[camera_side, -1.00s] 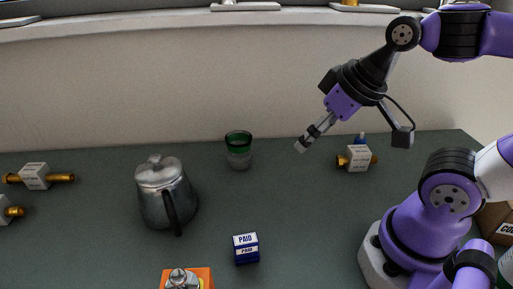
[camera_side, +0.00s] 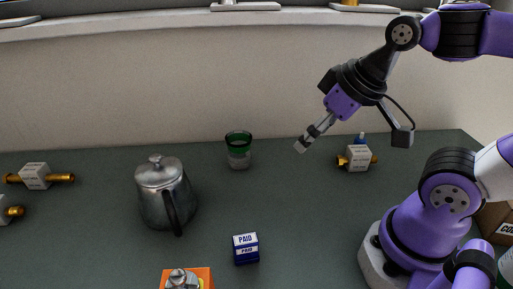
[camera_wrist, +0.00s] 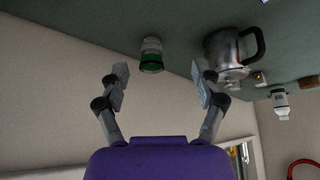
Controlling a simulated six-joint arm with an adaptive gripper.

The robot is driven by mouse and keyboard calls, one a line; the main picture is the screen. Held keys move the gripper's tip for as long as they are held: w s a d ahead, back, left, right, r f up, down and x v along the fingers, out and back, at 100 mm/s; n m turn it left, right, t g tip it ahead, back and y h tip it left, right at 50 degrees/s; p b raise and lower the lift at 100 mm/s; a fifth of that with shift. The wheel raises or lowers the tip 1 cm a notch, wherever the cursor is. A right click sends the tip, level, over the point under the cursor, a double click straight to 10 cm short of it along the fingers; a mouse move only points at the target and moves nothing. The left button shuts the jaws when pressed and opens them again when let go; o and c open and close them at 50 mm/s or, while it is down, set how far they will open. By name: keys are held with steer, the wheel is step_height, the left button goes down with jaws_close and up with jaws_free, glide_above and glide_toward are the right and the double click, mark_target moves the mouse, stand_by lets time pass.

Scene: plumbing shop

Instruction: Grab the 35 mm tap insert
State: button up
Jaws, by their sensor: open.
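My gripper (camera_side: 301,146) hangs in the air above the back of the table, to the right of the green-rimmed glass. In the wrist view my gripper (camera_wrist: 162,82) has its two fingers spread wide with nothing between them. White blocks with brass ends lie on the table: one at the back right (camera_side: 357,158), one at the left (camera_side: 36,176), and one cut by the left edge (camera_side: 13,211). A metal piece (camera_side: 182,279) sits on an orange box at the bottom edge, partly cut off. Labels are too small to read, so I cannot tell which is the 35 mm tap insert.
The green-rimmed glass (camera_side: 238,150) stands at the back middle. A metal pot (camera_side: 160,193) with a dark handle stands left of centre. A blue and white PAID box (camera_side: 246,249) is at the front. The table (camera_side: 305,215) is clear right of centre.

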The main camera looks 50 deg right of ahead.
steer(key=shift+d, duration=0.1)
steer(key=g, duration=0.6)
glide_toward(360, 138)
steer(key=d, duration=0.1)
step_height(360, 138, down, 5)
steer(key=shift+w+d, duration=0.15)
steer(key=f, duration=0.5)
steer(key=shift+s+a+f, duration=0.25)
steer(key=shift+a+f, duration=0.05)
steer(key=shift+a, duration=0.05)
steer(key=c, duration=1.2)
